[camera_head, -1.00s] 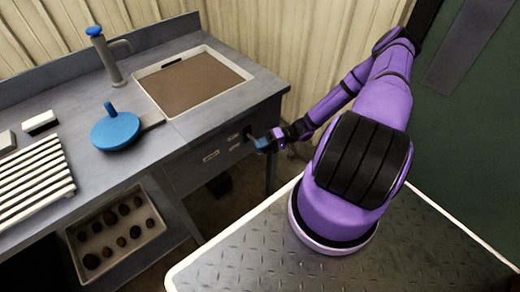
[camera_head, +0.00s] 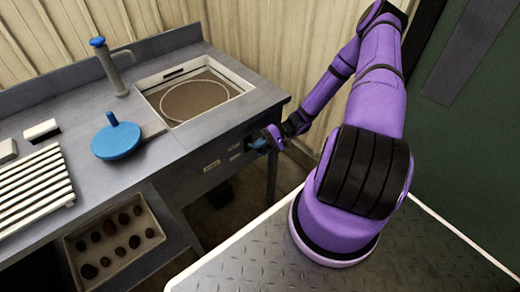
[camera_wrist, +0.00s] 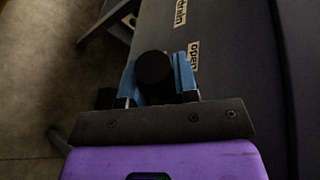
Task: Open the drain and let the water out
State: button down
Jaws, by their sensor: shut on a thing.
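The sink (camera_head: 229,73) is set into the bench top, with brown water (camera_head: 190,98) low inside it. Its pale inner walls show above the water, and a thin curved outline shows in the brown. My gripper (camera_head: 262,143) is at the bench's front panel, below the sink's right front corner. In the wrist view its blue fingers (camera_wrist: 155,84) are shut around a round black knob (camera_wrist: 153,66). Labels beside the knob read "drain" (camera_wrist: 180,12) and "open" (camera_wrist: 193,56); "drain" is partly cut off. The drain outlet is not visible.
A round blue lid-like thing with an upright handle (camera_head: 116,138) and a white slatted rack (camera_head: 33,180) are at left. A tray of potatoes (camera_head: 152,206) sits below. Floor under the bench is mostly open.

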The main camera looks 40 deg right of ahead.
jog(key=shift+w, duration=0.1)
jog(key=c, duration=0.9)
grip_release()
jog(key=shift+d, duration=0.15)
jog(key=v, duration=1)
jog(key=shift+d+r, duration=0.2)
jog(key=shift+d, duration=0.1)
